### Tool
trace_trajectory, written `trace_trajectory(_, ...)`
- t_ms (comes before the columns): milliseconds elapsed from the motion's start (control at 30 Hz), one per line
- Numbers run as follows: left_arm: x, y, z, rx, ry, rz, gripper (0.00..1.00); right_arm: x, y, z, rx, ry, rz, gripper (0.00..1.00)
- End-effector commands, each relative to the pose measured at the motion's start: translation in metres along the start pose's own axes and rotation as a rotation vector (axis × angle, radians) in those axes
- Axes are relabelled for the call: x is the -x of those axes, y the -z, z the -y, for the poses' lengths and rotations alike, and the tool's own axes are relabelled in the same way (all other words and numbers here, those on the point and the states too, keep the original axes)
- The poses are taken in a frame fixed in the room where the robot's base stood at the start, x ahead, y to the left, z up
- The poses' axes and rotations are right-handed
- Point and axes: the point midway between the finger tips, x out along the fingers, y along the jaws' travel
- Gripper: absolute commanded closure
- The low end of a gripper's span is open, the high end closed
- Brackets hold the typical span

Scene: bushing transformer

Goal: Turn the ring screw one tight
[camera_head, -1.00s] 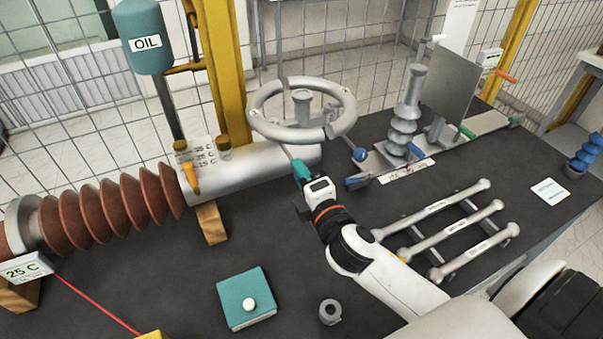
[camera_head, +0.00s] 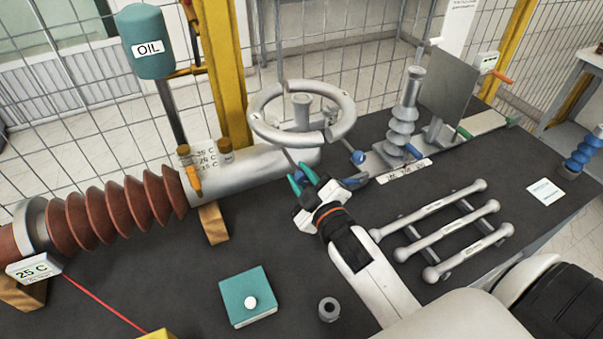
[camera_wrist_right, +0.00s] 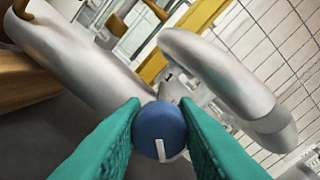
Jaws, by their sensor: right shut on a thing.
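In the right wrist view a ring screw's blue knob (camera_wrist_right: 159,130), with a white mark, sits between the green fingers. My right gripper is shut on this knob, with a finger on either side. Another blue knob (camera_head: 358,157) hangs from the ring's right side. My left gripper is not in view.
A grey cylinder (camera_head: 262,168) with a brown ribbed bushing (camera_head: 110,210) lies to the left. A ribbed grey insulator (camera_head: 402,130) stands at the right. Several grey rods (camera_head: 450,235), a teal box (camera_head: 240,290) and a small nut (camera_head: 329,309) sit on the dark table.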

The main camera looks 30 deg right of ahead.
Motion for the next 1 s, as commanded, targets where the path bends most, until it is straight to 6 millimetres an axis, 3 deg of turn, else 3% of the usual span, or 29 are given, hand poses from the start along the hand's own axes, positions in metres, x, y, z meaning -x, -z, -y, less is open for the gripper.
trace_trajectory(600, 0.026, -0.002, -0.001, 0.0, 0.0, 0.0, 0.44, 0.0, 0.0, 0.001, -0.536, -0.004, 0.017, 0.96)
trace_trajectory(1000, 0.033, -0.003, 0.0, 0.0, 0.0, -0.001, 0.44, 0.0, 0.001, 0.0, -0.695, -0.005, 0.023, 0.96)
